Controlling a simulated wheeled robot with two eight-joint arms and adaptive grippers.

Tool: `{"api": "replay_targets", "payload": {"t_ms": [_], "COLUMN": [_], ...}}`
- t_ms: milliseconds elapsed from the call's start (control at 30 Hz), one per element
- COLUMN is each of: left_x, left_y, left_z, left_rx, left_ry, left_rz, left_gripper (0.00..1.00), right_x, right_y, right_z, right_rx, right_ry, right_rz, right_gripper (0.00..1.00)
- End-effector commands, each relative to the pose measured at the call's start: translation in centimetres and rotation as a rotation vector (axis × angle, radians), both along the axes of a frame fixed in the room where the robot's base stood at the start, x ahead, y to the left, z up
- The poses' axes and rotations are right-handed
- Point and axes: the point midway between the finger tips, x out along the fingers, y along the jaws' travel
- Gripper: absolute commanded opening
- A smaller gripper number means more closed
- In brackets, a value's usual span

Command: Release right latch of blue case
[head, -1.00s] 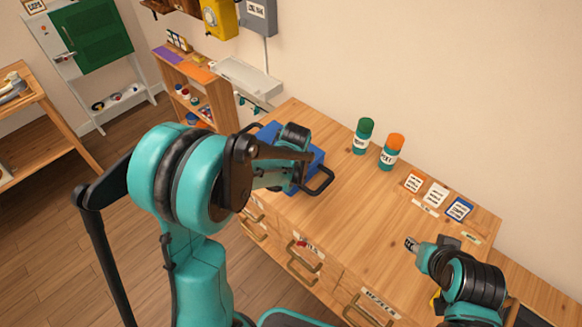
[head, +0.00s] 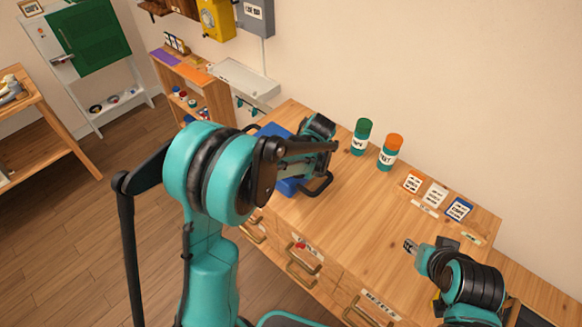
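The blue case (head: 284,187) sits on the left end of the wooden dresser top. My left arm crosses in front of it and hides most of it. A black handle (head: 320,186) sticks out at its right side. The latches are hidden from view. My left gripper is behind my own arm and wrist near the case, so its fingers cannot be made out. My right gripper (head: 408,245) is over the right part of the dresser top, away from the case, with its small fingertips pointing left. It holds nothing that I can see.
A green-capped bottle (head: 361,137) and an orange-capped bottle (head: 390,153) stand right of the case. The middle of the dresser top (head: 350,215) is clear. Drawers with handles (head: 303,262) face the front.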

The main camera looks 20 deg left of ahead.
Motion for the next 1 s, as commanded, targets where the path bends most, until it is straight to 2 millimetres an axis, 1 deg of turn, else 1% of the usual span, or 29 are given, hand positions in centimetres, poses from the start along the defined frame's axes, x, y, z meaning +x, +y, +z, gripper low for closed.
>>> {"api": "replay_targets", "payload": {"t_ms": [200,567,600,667,700,1000], "left_x": [0.03,0.02,0.02,0.02,0.02,-0.01], "left_y": [-0.01,-0.01,-0.01,-0.01,-0.01,-0.07], "left_z": [-0.01,-0.02,-0.02,-0.02,-0.02,0.13], "left_rx": [0.0,-0.001,-0.001,-0.001,-0.001,0.0], "left_ry": [0.0,-0.001,-0.001,0.0,0.0,0.0], "left_rz": [0.032,0.036,0.036,0.035,0.035,0.035], "left_gripper": [0.07,0.07,0.38,0.54,0.57,0.57], "right_x": [0.0,0.0,0.0,0.0,0.0,0.0], "right_y": [0.0,0.0,0.0,0.0,0.0,0.0], "right_z": [-0.02,-0.03,-0.03,-0.03,-0.03,-0.02], "right_rx": [0.0,0.0,0.0,0.0,0.0,0.0], "right_ry": [0.0,0.0,0.0,0.0,0.0,0.0], "right_rz": [0.0,0.0,0.0,0.0,0.0,0.0], "right_gripper": [0.4,0.4,0.4,0.4,0.4,0.4]}}
